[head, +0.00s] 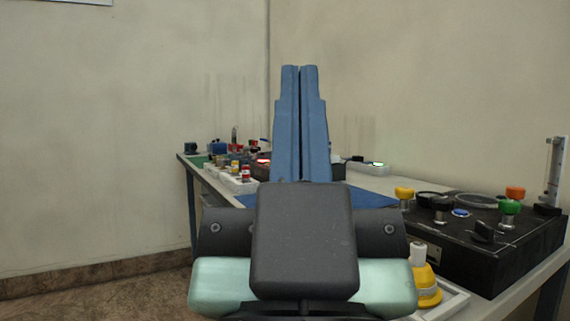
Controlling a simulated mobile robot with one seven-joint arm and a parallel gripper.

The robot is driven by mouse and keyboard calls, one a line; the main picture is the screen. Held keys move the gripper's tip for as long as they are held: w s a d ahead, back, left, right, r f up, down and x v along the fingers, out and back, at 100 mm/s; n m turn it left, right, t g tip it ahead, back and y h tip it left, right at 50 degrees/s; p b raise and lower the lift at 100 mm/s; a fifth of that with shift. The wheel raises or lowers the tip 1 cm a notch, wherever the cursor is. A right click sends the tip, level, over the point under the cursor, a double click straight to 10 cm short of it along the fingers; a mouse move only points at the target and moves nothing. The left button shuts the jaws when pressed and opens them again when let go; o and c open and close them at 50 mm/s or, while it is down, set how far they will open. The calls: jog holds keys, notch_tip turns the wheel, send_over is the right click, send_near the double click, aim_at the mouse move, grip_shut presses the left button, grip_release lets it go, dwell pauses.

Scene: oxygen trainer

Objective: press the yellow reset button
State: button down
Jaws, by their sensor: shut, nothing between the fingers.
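A yellow mushroom-shaped button (404,193) stands at the back left corner of the black console (490,262), on the right of the table. It is the likeliest reset button, though I read no label on it. My gripper (299,72) points up in the middle of the picture, its two long blue fingers shut together and empty. The fingertips show against the wall, to the left of and above the yellow button, apart from it. My gripper's dark body hides part of the table in front.
A yellow object (427,285) lies in front. Several small parts crowd the table's far left.

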jog(key=shift+r, duration=0.1)
dwell(0.7)
notch_tip(320, 180, up, 43)
jog(key=p, duration=4.3)
